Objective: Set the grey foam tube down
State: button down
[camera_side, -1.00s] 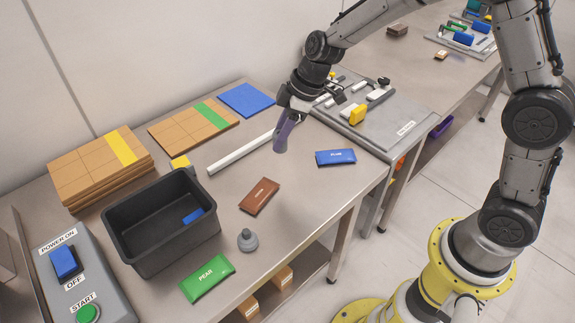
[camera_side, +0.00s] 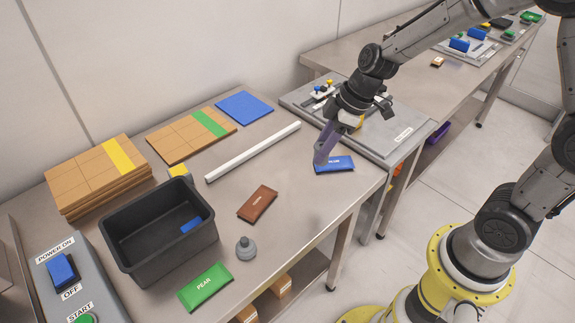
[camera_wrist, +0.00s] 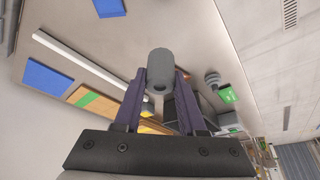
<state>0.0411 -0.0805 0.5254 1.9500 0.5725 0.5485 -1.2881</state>
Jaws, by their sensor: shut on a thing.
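The tube is not clearly distinguishable from the fingers there. I cannot tell its height above the bench.
A white rod (camera_side: 253,152) lies left of my gripper. A brown packet (camera_side: 257,203), grey suction cup (camera_side: 246,248), green packet (camera_side: 205,287) and black bin (camera_side: 160,255) are nearer the camera. A grey fixture plate (camera_side: 395,140) stands right. Bare bench lies between rod and packets.

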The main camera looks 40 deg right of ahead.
jog(key=w+f, duration=0.4)
jog(key=w, duration=0.1)
jog(key=w+a+f, duration=0.1)
jog(key=w+f, duration=0.1)
jog(key=w, duration=0.1)
jog(key=shift+w+a+f, duration=0.1)
jog(key=shift+w+f, duration=0.1)
jog(key=shift+f, duration=0.1)
jog(key=shift+w+f, duration=0.65)
jog(key=shift+f, duration=1.6)
jog(key=shift+f, duration=0.2)
jog(key=shift+c, duration=2.4)
grip_release()
jog(key=shift+r, duration=0.1)
jog(key=v, duration=1.2)
jog(key=shift+r, duration=0.15)
